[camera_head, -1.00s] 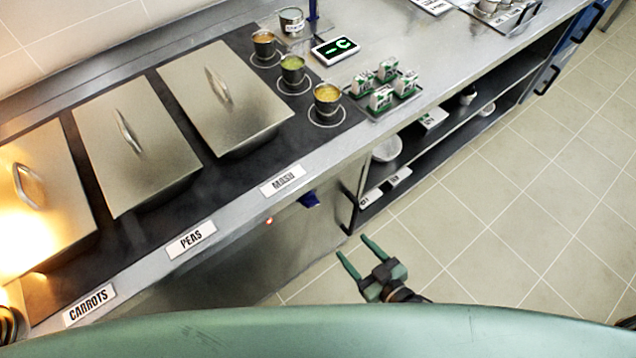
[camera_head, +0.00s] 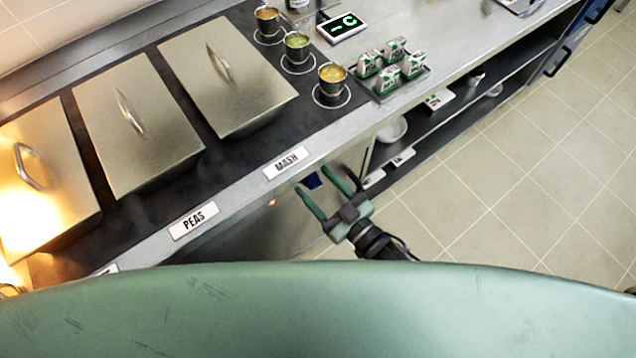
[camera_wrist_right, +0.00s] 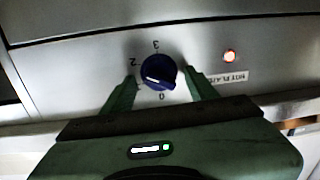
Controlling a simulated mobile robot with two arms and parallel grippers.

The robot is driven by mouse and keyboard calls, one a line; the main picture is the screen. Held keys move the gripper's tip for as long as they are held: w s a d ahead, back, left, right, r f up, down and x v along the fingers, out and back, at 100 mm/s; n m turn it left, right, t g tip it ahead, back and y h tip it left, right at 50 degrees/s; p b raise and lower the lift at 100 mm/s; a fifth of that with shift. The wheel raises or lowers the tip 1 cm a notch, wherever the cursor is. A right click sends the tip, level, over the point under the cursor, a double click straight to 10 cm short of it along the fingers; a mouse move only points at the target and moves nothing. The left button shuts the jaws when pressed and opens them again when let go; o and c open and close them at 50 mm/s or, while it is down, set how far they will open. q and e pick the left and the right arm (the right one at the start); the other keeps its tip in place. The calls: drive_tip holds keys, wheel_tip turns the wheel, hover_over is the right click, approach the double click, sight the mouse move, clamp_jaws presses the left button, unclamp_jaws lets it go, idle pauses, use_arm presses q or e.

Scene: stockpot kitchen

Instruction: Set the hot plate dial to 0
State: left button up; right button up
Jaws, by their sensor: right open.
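The blue hot plate dial (camera_wrist_right: 158,72) is on the metal front panel, and it also shows in the head view (camera_head: 312,181). Around it I read 3 at the top, 2 at the left and 0 below. A white mark shows on the dial's lower left part; its exact setting is hard to tell. My right gripper (camera_wrist_right: 160,77) is open, with one finger on each side of the dial; I cannot tell whether they touch it. It also shows in the head view (camera_head: 311,179). My left gripper is not in view.
A red indicator light (camera_wrist_right: 230,56) glows above the hot plate label (camera_wrist_right: 228,78). Lidded pans (camera_head: 228,75) and small pots (camera_head: 333,80) stand on the counter above the panel. An open shelf (camera_head: 430,125) is to the right. The floor (camera_head: 510,190) there is clear.

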clamp_jaws()
